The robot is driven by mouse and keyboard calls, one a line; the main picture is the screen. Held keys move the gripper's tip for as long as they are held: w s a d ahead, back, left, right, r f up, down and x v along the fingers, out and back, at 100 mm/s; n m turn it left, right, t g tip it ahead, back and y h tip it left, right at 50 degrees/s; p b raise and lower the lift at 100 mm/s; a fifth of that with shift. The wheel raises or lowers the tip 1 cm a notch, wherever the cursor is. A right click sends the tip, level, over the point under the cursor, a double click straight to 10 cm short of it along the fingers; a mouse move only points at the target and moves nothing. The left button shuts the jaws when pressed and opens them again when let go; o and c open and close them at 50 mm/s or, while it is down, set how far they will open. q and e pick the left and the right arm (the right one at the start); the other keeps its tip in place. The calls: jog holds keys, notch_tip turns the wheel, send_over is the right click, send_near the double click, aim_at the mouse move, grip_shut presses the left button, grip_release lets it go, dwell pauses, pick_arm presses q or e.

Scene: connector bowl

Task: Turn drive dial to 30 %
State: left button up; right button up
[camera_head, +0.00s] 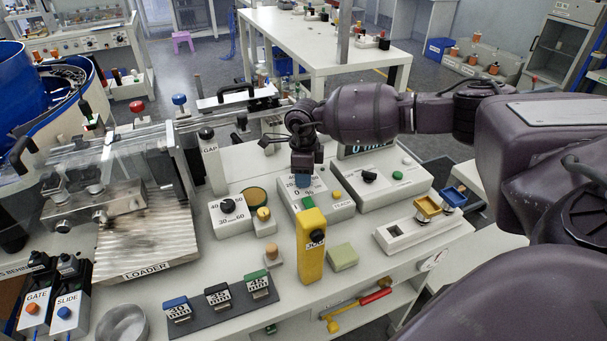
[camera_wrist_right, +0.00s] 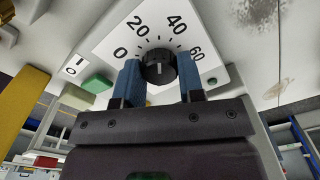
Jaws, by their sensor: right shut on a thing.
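A black round dial knob (camera_wrist_right: 159,66) sits on a white panel face (camera_wrist_right: 105,48) with a scale marked 0, 20, 40 and 60. A short pale line on the knob stands about upright, roughly toward the gap between 20 and 40; its exact reading is unclear. My right gripper (camera_head: 303,181) is over this panel (camera_head: 338,207) in the head view. In the right wrist view its two blue fingers (camera_wrist_right: 160,82) are shut on the knob, one at each side. In the head view the gripper hides the knob. My left gripper is not in view.
A yellow JOG post (camera_head: 311,252) stands just in front of the panel. Another dial box (camera_head: 230,222) is to its left, and a box with a black knob (camera_head: 382,186) is to its right. A green button (camera_wrist_right: 98,84) is close to the fingers.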

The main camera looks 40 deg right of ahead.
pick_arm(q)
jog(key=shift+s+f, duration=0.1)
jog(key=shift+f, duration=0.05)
pick_arm(e)
jog(key=o, duration=0.6)
jog(key=shift+c, duration=0.2)
jog(key=o, duration=0.4)
jog(key=shift+c, duration=0.2)
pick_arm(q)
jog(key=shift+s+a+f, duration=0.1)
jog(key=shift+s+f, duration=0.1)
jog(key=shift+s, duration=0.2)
pick_arm(e)
jog(key=shift+r, duration=0.3)
pick_arm(q)
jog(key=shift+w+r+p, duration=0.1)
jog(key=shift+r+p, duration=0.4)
jog(key=shift+p, duration=0.05)
pick_arm(e)
notch_tip(320, 180, up, 10)
jog(key=shift+r, duration=0.15)
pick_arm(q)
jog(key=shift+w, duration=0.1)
